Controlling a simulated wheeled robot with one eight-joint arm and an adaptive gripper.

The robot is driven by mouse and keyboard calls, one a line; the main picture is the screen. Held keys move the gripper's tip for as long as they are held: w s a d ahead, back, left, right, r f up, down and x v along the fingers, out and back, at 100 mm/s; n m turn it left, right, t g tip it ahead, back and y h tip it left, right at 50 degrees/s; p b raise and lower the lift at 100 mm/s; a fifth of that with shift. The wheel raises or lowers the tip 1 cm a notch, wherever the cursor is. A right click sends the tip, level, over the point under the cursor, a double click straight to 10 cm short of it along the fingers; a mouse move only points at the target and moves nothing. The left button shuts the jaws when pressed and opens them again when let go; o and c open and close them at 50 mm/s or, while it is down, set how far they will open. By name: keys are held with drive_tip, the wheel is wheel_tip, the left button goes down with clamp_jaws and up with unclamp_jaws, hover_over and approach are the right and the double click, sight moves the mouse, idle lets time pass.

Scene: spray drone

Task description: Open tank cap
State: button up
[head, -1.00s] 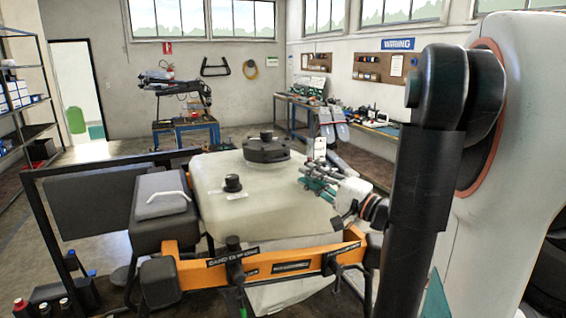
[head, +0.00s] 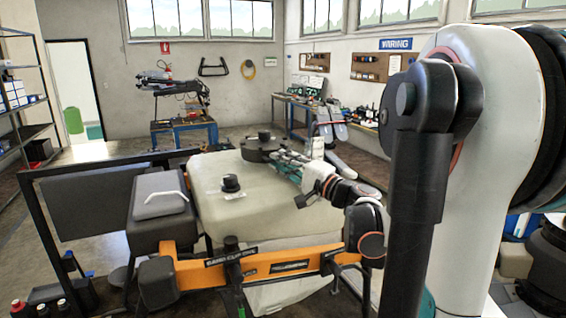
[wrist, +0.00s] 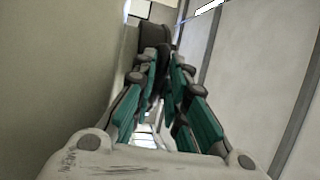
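The pale spray tank (head: 270,205) sits in the orange frame (head: 200,260) in the head view. A large round black cap (head: 262,146) with a raised knob is on its top, at the far side. My gripper (head: 277,158) reaches in from the right, its teal fingers at the cap's near right edge. In the wrist view, my gripper (wrist: 166,62) has a narrow gap between its fingers, and the dark cap (wrist: 155,38) shows just beyond the tips. Whether the fingers touch the cap is unclear.
A smaller black cap (head: 231,183) stands on the tank nearer the front. A black box with a pale handle (head: 160,200) is to the left. A blue stand (head: 185,132) and a workbench (head: 300,105) are farther back.

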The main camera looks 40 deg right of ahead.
drive_tip(key=shift+r, duration=0.1)
clamp_jaws()
drive_tip(key=shift+r+p, duration=0.55)
drive_tip(key=shift+p, duration=0.2)
drive_tip(key=r+g+p, duration=0.1)
drive_tip(key=r+p, duration=0.1)
drive_tip(key=r+m+g+p, duration=0.1)
drive_tip(key=r+p, duration=0.1)
drive_tip(key=w+r+g+p, duration=0.1)
drive_tip(key=p, duration=0.1)
drive_tip(key=shift+d+r+p, duration=0.1)
drive_tip(key=shift+r+p, duration=0.3)
drive_tip(key=w+d+r+m+g+p, duration=0.3)
drive_tip(key=w+r+g+p, duration=0.8)
drive_tip(key=w+p, duration=0.5)
drive_tip(key=shift+w+d+r+y, duration=0.3)
drive_tip(key=shift+w+d+r, duration=0.3)
drive_tip(key=shift+r, duration=0.55)
drive_tip(key=shift+s+d, duration=0.1)
drive_tip(key=shift+d, duration=0.05)
drive_tip(key=shift+o, duration=1.5)
unclamp_jaws()
